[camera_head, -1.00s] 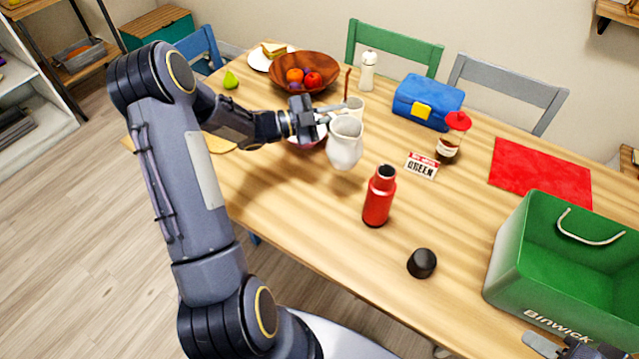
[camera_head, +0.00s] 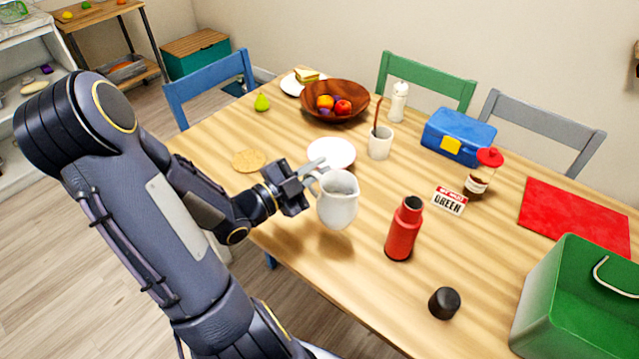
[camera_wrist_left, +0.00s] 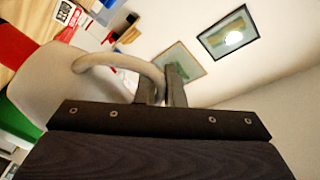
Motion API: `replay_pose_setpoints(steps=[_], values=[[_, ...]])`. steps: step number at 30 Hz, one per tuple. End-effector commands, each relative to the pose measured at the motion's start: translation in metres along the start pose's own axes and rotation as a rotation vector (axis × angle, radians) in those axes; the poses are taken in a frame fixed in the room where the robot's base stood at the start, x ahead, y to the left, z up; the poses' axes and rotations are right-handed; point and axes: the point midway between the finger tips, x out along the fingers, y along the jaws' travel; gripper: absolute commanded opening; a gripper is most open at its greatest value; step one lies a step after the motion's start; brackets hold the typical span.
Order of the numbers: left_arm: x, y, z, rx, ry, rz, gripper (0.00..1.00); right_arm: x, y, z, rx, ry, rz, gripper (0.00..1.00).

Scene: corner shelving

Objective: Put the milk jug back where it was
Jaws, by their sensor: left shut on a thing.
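The white milk jug (camera_head: 338,203) is held upright a little above the table, left of the red bottle; a shadow shows on the wood below it. My left gripper (camera_head: 310,175) is shut on its handle from the left side. In the left wrist view the jug's pale body (camera_wrist_left: 50,88) and curved handle (camera_wrist_left: 125,62) show close up, with the handle at the fingers (camera_wrist_left: 162,85). My right gripper is not in view.
A white bowl or plate (camera_head: 331,152) stands just behind the jug. The red bottle (camera_head: 403,230) stands to its right, with a black cap (camera_head: 444,303) and green bag (camera_head: 575,300) nearer the front right. A round mat (camera_head: 249,161) lies left. The table's front left is clear.

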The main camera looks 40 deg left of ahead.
Motion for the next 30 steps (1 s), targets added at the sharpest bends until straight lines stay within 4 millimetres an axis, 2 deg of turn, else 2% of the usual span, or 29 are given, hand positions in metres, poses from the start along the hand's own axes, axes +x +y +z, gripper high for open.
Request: replay_pose_setpoints(steps=[5, 9, 12, 20, 25, 30], values=[[0.025, -0.009, 0.04, -0.005, 0.005, -0.003, 0.0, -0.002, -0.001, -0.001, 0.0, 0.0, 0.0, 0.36], [0.036, -0.001, 0.072, -0.008, 0.003, -0.002, 0.0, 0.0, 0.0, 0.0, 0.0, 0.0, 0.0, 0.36], [0.043, 0.003, 0.088, -0.005, 0.003, -0.002, 0.0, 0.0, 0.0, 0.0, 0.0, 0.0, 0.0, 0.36], [0.05, 0.009, 0.109, -0.002, 0.003, 0.0, 0.0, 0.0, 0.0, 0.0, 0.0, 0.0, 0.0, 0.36], [0.05, 0.025, 0.126, -0.006, 0.002, 0.0, 0.0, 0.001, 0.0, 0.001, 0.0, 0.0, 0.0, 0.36], [0.05, 0.032, 0.131, -0.001, 0.004, 0.0, 0.0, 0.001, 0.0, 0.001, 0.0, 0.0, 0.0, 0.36]])
